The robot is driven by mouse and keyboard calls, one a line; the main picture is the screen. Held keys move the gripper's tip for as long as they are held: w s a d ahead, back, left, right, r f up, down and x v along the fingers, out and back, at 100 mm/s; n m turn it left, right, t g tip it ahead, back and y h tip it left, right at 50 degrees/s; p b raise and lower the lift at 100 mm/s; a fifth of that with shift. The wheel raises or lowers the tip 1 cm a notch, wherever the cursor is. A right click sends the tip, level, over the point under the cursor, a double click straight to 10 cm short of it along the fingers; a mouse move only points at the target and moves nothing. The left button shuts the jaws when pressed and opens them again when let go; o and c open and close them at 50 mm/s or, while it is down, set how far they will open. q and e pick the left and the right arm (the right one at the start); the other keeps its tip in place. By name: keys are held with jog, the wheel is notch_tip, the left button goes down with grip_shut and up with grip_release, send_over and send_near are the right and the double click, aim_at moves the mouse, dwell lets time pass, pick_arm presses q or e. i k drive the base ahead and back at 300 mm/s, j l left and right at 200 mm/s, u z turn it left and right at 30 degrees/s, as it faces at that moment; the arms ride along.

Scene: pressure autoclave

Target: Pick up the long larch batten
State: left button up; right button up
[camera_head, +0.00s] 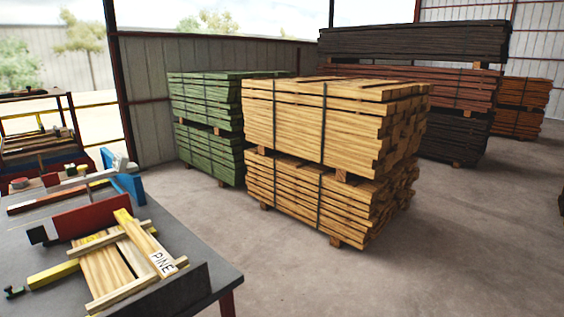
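No piece can be read as larch in the head view. Wooden boards (103,272) lie on a grey workbench (200,250) at the lower left, with crosspieces over them. One light slanting batten (138,232) has a white label reading PINE near its lower end. A small yellow label on the boards at the upper left is too small to read. A yellow-ended bar (54,274) sticks out to the left. Neither of my grippers is in view.
A dark red block (92,218) and a blue bracket (122,178) stand behind the boards. A dark upright plate (172,293) borders the bench front. Strapped yellow (285,112), green (208,103) and dark (410,42) timber stacks stand beyond.

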aim_at(22, 207)
jog(key=u, duration=2.5)
jog(key=i+j+u, duration=0.1)
jog(key=u, duration=0.3)
jog(key=i+j+u, duration=0.1)
jog(key=u, duration=0.25)
jog(key=i+u, duration=0.25)
jog(key=u, duration=0.15)
jog(key=i+j, duration=0.15)
jog(key=i, duration=1.1)
jog(key=i+l+z, duration=0.1)
jog(key=i+z, duration=0.15)
jog(key=z, duration=0.15)
jog(key=i+z, duration=0.25)
jog(key=z, duration=0.2)
jog(key=i+z, duration=0.25)
jog(key=z, duration=0.15)
jog(key=i+l+z, duration=0.1)
jog(key=i+z, duration=0.25)
jog(key=i, duration=0.2)
jog(key=i+z, duration=0.35)
jog(key=i, duration=0.2)
